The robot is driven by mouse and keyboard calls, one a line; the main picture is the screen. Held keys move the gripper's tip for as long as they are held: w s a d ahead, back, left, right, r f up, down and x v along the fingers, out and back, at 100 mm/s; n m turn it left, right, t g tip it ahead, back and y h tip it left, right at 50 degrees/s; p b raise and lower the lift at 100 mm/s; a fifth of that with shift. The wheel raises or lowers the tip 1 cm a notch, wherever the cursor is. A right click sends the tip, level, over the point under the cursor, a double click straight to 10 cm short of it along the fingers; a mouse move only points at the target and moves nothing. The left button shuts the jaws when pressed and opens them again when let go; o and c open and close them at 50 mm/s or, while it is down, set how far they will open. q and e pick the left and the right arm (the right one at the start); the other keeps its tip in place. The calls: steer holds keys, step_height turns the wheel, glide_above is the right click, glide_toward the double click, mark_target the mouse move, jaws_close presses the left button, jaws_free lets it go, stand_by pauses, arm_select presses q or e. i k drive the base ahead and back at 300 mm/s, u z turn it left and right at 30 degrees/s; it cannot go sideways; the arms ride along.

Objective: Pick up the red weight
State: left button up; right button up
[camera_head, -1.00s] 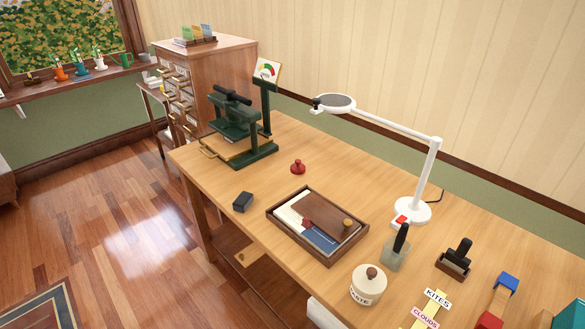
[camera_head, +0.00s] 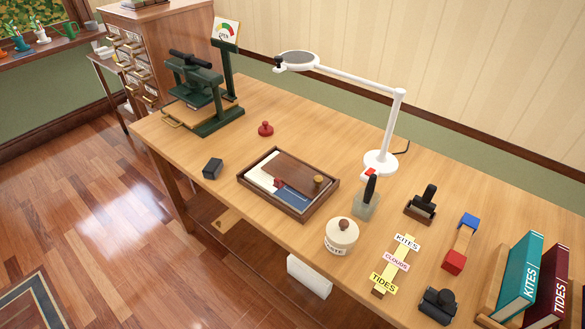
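The red weight (camera_head: 265,129) is a small, squat red piece with a knob on top. It stands upright on the wooden table (camera_head: 225,215), right of the green press and behind the wooden tray. Nothing touches it. Neither of my grippers shows in the head view.
A green press (camera_head: 205,95) stands at the table's far left end. A dark block (camera_head: 212,168), a wooden tray (camera_head: 290,183), a paste jar (camera_head: 341,236) and a white magnifier lamp (camera_head: 384,160) stand around the weight. Books (camera_head: 520,280) stand at right. Bare tabletop surrounds the weight.

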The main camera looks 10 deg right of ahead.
mark_target(266, 130)
steer(key=u, duration=2.4)
steer(key=i, duration=2.15)
steer(key=z, duration=3.35)
